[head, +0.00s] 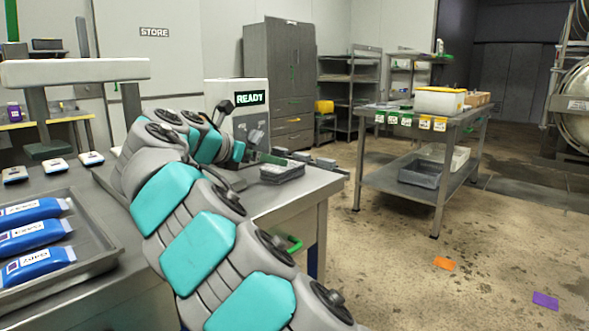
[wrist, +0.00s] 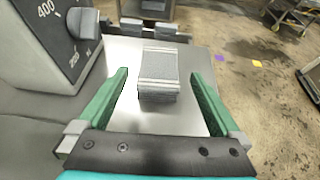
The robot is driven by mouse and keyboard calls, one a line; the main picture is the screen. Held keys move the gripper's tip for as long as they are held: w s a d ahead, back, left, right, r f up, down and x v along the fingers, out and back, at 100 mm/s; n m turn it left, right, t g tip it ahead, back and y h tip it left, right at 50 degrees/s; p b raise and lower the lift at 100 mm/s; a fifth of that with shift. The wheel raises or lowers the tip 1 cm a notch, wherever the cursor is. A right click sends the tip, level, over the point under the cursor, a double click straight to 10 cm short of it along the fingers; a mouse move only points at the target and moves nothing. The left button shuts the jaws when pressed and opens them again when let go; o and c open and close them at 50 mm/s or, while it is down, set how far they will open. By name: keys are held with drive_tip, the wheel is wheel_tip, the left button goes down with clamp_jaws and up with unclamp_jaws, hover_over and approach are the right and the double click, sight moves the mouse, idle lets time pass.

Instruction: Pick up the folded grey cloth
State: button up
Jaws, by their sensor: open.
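The folded grey cloth (head: 283,173) lies as a flat, layered stack on the steel table, near its right end. In the wrist view the cloth (wrist: 158,85) shows light stripes across its top and sits centred between the fingers. My gripper (wrist: 158,73) is open, with one green finger on each side of the cloth and a visible gap on both sides. In the head view my gripper (head: 262,157) is beside the cloth, partly hidden by my arm. I cannot tell how high the fingertips are above the tabletop.
A machine with a READY display (head: 250,98) and a dial (wrist: 83,22) stands left of the cloth. Small dark grey items (head: 325,163) lie at the table's far edge. A tray (head: 100,255) of blue pouches is at left. Bare tabletop (wrist: 198,62) lies right of the cloth.

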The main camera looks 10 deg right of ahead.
sight(283, 171)
drive_tip(key=x, duration=0.2)
drive_tip(key=shift+w+d+f, duration=0.15)
drive_tip(key=shift+f, duration=0.05)
drive_tip(key=x, duration=0.2)
drive_tip(key=f+x, duration=0.1)
drive_tip(key=x, duration=0.2)
drive_tip(key=shift+r, duration=0.1)
drive_tip(key=c, duration=1.2)
drive_tip(key=shift+o, duration=0.2)
drive_tip(key=shift+r, duration=0.1)
